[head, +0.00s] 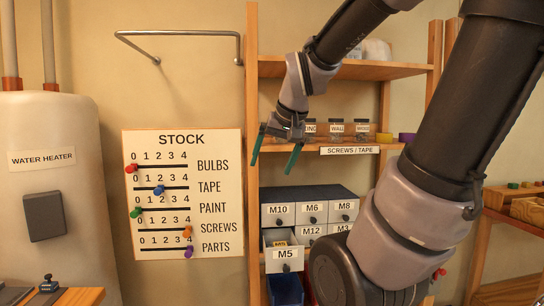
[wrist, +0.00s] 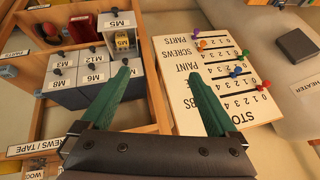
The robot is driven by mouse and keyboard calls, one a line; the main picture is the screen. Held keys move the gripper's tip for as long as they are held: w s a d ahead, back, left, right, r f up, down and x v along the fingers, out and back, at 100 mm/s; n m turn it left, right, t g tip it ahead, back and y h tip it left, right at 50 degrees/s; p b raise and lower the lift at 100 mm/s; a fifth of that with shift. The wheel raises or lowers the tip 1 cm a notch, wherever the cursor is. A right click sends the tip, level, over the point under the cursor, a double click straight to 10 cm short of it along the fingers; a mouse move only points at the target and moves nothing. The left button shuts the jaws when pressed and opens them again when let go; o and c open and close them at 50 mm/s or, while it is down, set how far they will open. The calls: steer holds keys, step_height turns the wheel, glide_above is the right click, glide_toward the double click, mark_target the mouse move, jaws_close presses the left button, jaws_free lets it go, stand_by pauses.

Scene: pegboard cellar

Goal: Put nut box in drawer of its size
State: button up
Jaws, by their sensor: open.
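The cabinet holds labelled drawers M10 (head: 278,214), M6, M8, M12 and M3. The M5 drawer (head: 285,261) is pulled out at its lower left. A small yellow nut box (wrist: 123,40) with a label lies inside the open M5 drawer (wrist: 117,21); its label is too small to read surely. In the head view only a bit of the box (head: 281,243) shows over the drawer front. My gripper (head: 277,150) is open and empty, above and in front of the cabinet, apart from it. Its green fingers (wrist: 158,76) also show in the wrist view.
A stock board (head: 184,195) with coloured pegs hangs left of the shelf. A shelf (head: 350,147) with jars is above the cabinet. A blue bin (head: 286,290) is below the open drawer. A water heater (head: 55,190) stands at the left.

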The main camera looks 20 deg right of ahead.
steer(key=s+a+r+y, duration=0.1)
steer(key=s+a+r, duration=0.1)
steer(key=s, duration=0.4)
steer(key=shift+s+a+r, duration=0.2)
steer(key=shift+a+r, duration=0.05)
steer(key=shift+a, duration=0.25)
steer(key=shift+t, duration=0.3)
steer(key=shift+c, duration=0.3)
